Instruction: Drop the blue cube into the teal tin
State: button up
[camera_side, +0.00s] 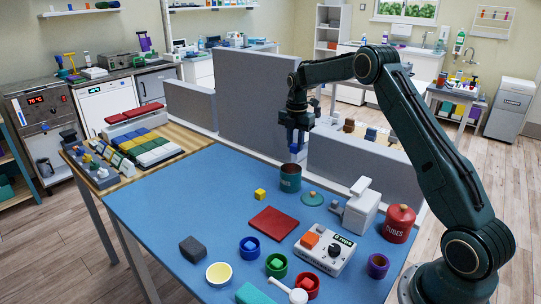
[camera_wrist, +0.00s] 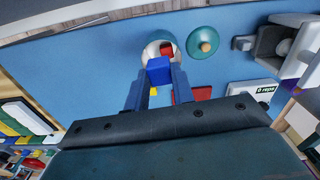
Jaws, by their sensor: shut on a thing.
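The blue cube (camera_side: 294,149) is held between the fingertips of my gripper (camera_side: 297,143), shut on it, above the blue table. The cube (camera_wrist: 159,68) also shows between the two fingers of my gripper (camera_wrist: 158,78) in the wrist view. The teal tin (camera_side: 290,181) stands open and upright on the table, below the cube with a gap between them. In the wrist view the tin's pale rim (camera_wrist: 150,48) shows behind the cube, which hides part of the opening. Something reddish seems to be inside the tin.
The tin's teal lid (camera_side: 313,198) lies on the table beside it. A small yellow cube (camera_side: 260,195) and a flat red mat (camera_side: 273,223) are nearby. A grey partition (camera_side: 257,100) stands behind. A white device (camera_side: 362,206) and a red canister (camera_side: 398,225) stand to the right.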

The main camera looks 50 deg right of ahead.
aim_at(295, 145)
jog(key=shift+f, duration=0.5)
jog(key=o, duration=1)
jog(key=shift+o, duration=0.2)
jog(key=shift+r, duration=0.1)
notch_tip(295, 145, up, 14)
jog(key=shift+f, duration=0.2)
